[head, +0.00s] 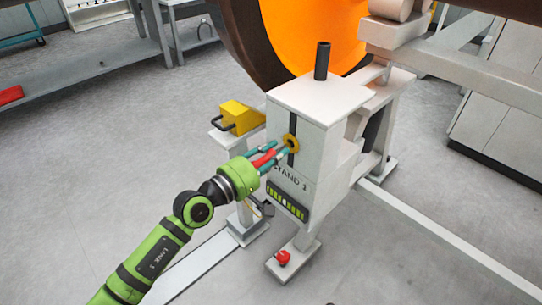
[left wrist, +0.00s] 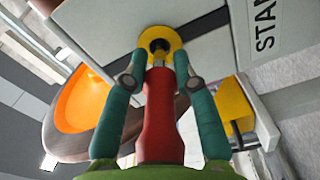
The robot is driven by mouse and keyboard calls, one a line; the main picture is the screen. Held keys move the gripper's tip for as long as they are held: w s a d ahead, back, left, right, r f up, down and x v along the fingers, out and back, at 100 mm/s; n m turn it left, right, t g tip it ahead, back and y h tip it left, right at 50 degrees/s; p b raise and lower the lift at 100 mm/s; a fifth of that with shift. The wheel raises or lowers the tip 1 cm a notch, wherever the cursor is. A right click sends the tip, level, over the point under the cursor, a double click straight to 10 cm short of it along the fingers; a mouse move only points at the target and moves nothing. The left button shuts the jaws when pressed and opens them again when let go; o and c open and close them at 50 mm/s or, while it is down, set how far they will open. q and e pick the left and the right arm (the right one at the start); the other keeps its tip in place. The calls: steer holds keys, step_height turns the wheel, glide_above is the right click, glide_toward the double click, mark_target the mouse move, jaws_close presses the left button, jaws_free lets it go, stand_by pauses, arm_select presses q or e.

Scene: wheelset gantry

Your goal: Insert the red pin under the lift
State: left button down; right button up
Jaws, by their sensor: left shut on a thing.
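The red pin (head: 264,158) is held between the fingers of my left gripper (head: 268,157), which is shut on it. In the left wrist view the red pin (left wrist: 160,118) runs forward between the two teal fingers of the gripper (left wrist: 155,78). Its far end is at the yellow ring (left wrist: 160,42) with a dark hole; I cannot tell how deep it sits. The ring (head: 290,143) is on the front of the white lift stand (head: 315,150), marked "STAND 3" or similar. My right gripper is not in view.
A yellow block with a dark handle (head: 241,117) sits on a bracket left of the stand. A red knob (head: 283,257) is on the stand's foot. A large wheel with an orange face (head: 310,35) stands behind.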

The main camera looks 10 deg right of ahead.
mark_target(283, 146)
arm_select(q)
steer(key=shift+b+x, duration=0.55)
steer(key=shift+x, duration=1.05)
steer(key=c, duration=0.9)
jaws_free()
steer(key=shift+s+a, duration=0.35)
steer(key=shift+a, duration=0.15)
steer(key=v, duration=1)
steer(key=shift+s+a, duration=0.3)
